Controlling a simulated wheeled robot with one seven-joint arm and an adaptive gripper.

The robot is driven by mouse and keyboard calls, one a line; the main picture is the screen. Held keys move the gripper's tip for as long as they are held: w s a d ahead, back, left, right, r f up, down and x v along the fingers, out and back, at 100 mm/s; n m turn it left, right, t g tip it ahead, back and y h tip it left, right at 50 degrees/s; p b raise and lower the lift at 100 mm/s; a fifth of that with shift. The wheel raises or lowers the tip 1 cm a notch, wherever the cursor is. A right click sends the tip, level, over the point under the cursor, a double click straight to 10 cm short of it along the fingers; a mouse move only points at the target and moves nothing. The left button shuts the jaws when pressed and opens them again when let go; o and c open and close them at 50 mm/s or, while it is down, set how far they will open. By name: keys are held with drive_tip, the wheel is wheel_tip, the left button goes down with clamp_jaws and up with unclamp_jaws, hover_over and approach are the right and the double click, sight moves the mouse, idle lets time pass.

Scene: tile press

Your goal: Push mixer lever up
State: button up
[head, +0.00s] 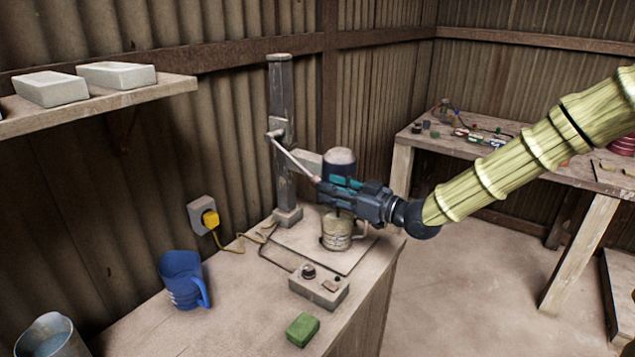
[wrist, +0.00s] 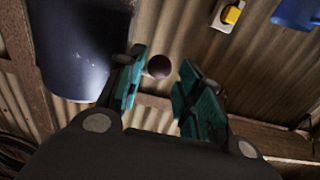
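The mixer stands on the bench, with a grey upright column (head: 281,100) and a dark motor head (head: 339,156), which also shows as a big dark cylinder (wrist: 80,45) at left in the wrist view. Its lever (head: 294,157) slants from the column down to the right, towards my gripper. A dark round knob (wrist: 159,66) shows in the gap between my fingers in the wrist view. My gripper (head: 328,188) is in front of the motor head, its teal fingers (wrist: 160,88) open. I cannot tell whether a finger touches the knob. The lever's far end is partly hidden in the head view.
A beige mug (head: 336,232) stands under the mixer. A control box (head: 319,287), a green block (head: 302,329), a blue jug (head: 181,279) and a metal bucket (head: 50,338) are on the bench. A shelf (head: 120,101) with bricks is at upper left. A second table (head: 403,157) stands at right.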

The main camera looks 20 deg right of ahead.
sight(317, 180)
drive_tip(key=shift+p+x, duration=0.4)
drive_tip(key=shift+x, duration=2.1)
clamp_jaws()
